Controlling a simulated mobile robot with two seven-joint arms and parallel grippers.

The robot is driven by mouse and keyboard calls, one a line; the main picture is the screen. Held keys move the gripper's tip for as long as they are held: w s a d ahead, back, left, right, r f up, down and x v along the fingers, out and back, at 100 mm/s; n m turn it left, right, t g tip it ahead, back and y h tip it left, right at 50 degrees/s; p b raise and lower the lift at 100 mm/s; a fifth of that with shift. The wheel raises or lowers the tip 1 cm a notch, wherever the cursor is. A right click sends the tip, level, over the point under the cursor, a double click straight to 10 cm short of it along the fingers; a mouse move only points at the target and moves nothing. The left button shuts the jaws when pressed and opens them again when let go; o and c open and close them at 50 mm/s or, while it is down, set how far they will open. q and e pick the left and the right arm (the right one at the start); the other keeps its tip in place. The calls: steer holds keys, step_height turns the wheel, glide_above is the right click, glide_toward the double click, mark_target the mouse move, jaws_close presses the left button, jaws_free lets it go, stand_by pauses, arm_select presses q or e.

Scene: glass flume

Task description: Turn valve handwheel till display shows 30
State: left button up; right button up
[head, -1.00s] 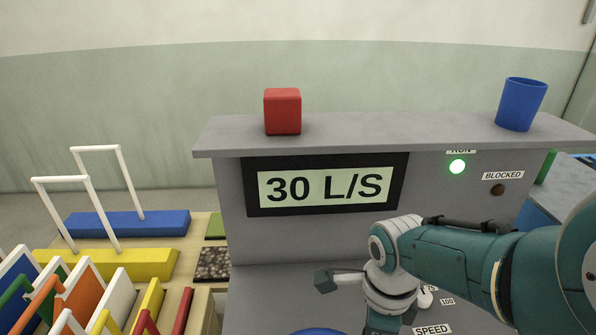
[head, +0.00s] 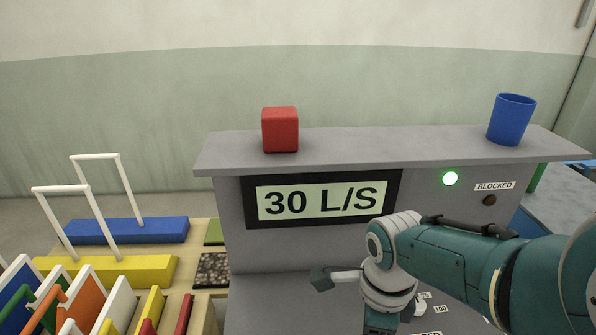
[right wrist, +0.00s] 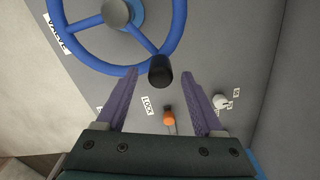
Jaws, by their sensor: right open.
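The display (head: 320,201) on the grey console reads "30 L/S". The blue valve handwheel (right wrist: 168,48) shows in the right wrist view, cut off by the top edge, with a pale hub and a black knob (right wrist: 160,71) on its rim. My right gripper (right wrist: 160,76) is open, its two purple fingers apart. The knob appears in the gap between the fingertips; neither finger visibly touches it. In the head view my right arm comes in from the right, with its fingers out of sight below. The handwheel is out of the head view. My left gripper is in neither view.
An orange lock lever (right wrist: 168,117) and a white speed knob (right wrist: 220,102) sit near the fingers. A green lamp (head: 450,178) is lit; the "BLOCKED" lamp (head: 489,200) is dark. A red cube (head: 280,130) and blue cup (head: 511,120) stand on the console top.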

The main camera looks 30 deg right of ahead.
step_height(320, 180, up, 6)
steer(key=p, duration=0.3)
steer(key=shift+r, duration=0.1)
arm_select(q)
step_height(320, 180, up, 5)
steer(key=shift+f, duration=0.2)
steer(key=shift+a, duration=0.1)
